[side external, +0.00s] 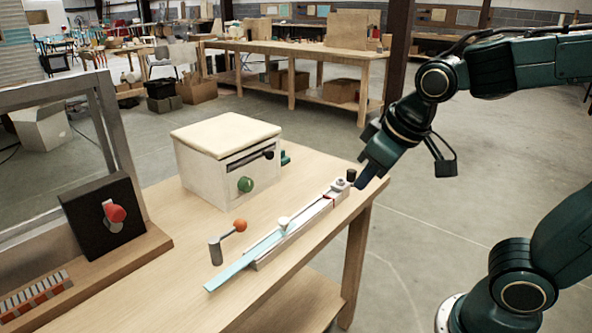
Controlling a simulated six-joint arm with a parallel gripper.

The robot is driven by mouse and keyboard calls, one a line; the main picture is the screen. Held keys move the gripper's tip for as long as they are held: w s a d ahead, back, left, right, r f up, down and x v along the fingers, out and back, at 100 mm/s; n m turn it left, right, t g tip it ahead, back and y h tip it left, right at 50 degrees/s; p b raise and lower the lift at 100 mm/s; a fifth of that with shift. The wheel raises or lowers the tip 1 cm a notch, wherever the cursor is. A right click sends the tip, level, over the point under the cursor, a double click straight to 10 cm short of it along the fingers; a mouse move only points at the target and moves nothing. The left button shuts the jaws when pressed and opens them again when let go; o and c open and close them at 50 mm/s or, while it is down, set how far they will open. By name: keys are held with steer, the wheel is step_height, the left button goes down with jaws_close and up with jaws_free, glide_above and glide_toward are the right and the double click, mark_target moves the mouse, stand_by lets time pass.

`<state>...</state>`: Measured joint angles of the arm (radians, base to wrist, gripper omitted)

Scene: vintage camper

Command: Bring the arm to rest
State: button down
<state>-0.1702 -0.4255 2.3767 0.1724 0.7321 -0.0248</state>
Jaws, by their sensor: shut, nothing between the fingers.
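My gripper (368,176) is at the right end of the wooden table (180,262), pointing down and to the left. Its fingers are shut with nothing seen between them. The fingertips are close to a small black knob (351,175) at the right end of a long narrow slide device (300,228). I cannot tell from this view whether they touch it. My arm reaches in from the right.
A white box with a cream lid and a green knob (245,184) stands behind the slide device. An orange-tipped crank (239,226) stands left of it. A black panel with a red knob (115,212) stands further left beside a grey frame.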

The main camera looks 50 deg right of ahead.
steer(key=s, duration=0.8)
steer(key=shift+s+d+r+m+y, duration=0.3)
steer(key=shift+s+d, duration=0.05)
steer(key=shift+d, duration=0.1)
